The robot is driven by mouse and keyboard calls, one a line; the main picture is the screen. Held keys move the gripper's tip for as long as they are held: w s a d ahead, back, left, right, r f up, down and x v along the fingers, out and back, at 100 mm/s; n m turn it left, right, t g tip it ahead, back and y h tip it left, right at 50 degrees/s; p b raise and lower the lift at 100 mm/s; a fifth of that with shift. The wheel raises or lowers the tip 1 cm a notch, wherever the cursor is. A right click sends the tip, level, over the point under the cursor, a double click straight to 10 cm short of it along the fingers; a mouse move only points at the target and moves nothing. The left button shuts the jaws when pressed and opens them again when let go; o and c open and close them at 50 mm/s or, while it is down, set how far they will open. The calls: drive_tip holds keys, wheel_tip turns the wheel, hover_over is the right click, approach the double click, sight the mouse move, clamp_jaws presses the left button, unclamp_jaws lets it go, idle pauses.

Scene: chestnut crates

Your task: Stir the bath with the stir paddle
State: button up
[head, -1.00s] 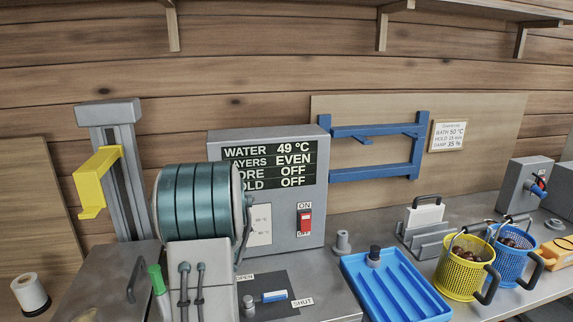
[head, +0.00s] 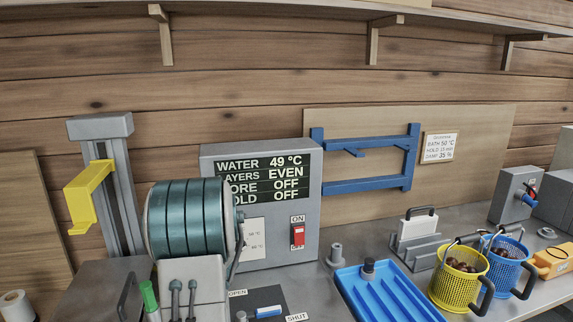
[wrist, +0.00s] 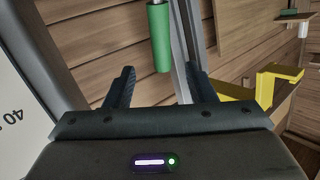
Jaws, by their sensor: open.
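A green handle, apparently the stir paddle's (head: 149,295), stands upright at the lower edge of the head view, left of the teal drum. It also shows in the wrist view (wrist: 159,38), beyond and between my fingers. My gripper (wrist: 157,85) is open and empty, apart from the handle; it is not seen in the head view. The paddle's lower part is hidden. A grey metal top (head: 95,283) with a dark bar handle is at the lower left; no open bath water shows. The display (head: 262,180) reads WATER 49 °C and EVEN.
A teal ribbed drum (head: 190,218) stands close right of the green handle. A yellow bracket (head: 90,195) on a grey post is behind. A blue tray (head: 385,295), yellow basket (head: 460,285) and blue basket (head: 508,268) occupy the right counter.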

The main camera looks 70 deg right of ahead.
drive_tip(key=shift+f, duration=0.1)
drive_tip(key=w+d+f, duration=0.1)
drive_tip(key=w+d, duration=0.1)
drive_tip(key=w, duration=0.4)
drive_tip(key=w+d+t+h, duration=0.1)
drive_tip(key=w+d, duration=0.1)
drive_tip(key=w, duration=0.5)
drive_tip(key=shift+d+f, duration=0.35)
drive_tip(key=shift+s, duration=0.15)
clamp_jaws()
